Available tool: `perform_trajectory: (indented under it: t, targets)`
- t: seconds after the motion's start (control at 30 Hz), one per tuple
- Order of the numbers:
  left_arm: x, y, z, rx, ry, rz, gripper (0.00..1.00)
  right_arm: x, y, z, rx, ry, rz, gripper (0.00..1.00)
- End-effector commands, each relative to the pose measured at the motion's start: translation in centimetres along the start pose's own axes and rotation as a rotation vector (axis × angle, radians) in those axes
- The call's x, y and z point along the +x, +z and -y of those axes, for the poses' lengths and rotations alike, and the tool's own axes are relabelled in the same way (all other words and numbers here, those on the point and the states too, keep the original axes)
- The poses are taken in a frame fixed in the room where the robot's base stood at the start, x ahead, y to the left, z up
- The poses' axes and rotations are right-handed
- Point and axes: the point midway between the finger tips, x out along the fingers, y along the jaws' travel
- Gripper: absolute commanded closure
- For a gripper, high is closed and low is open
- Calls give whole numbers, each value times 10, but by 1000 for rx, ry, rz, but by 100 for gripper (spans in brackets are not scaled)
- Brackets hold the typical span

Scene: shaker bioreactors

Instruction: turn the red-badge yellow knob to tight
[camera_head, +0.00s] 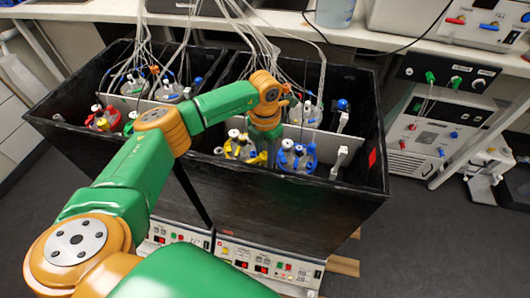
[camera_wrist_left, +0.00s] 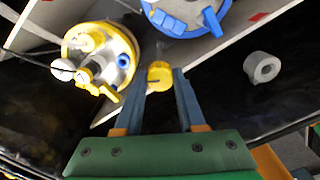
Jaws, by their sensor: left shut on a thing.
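A yellow knob (camera_wrist_left: 160,75) shows in the left wrist view, between the fingertips of my left gripper (camera_wrist_left: 161,82), which is shut on it. A small dark mark shows on the knob's front; I cannot make out a red badge. In the head view, my left gripper (camera_head: 270,150) points down into the black box between the yellow-ringed vessel (camera_head: 240,147) and the blue-ringed vessel (camera_head: 297,157); the knob is hidden there. In the wrist view, the yellow-ringed vessel (camera_wrist_left: 97,55) is left of the knob and the blue-ringed vessel (camera_wrist_left: 185,14) is beyond it. My right gripper is not in view.
The black box (camera_head: 290,210) has high walls around several vessels. Tubes (camera_head: 190,30) hang into it from the bench (camera_head: 350,33). A white upright piece (camera_head: 339,158) stands near the right wall, which carries a red patch (camera_head: 372,158). Control units (camera_head: 430,140) stand at the right.

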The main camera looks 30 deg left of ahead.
Motion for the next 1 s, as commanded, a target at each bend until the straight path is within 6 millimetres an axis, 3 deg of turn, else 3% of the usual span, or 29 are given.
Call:
perform_trajectory:
  t: [0.43,0.47,0.57,0.87,1.0]
  targets:
    - [0,0,0,12,0,-1,100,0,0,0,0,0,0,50]
    - [0,0,0,11,0,-1,58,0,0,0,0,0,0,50]
    - [0,0,0,11,0,-1,31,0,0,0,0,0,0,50]
    - [-2,0,0,10,0,1,31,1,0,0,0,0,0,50]
    - [-25,1,0,12,1,5,31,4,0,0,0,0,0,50]
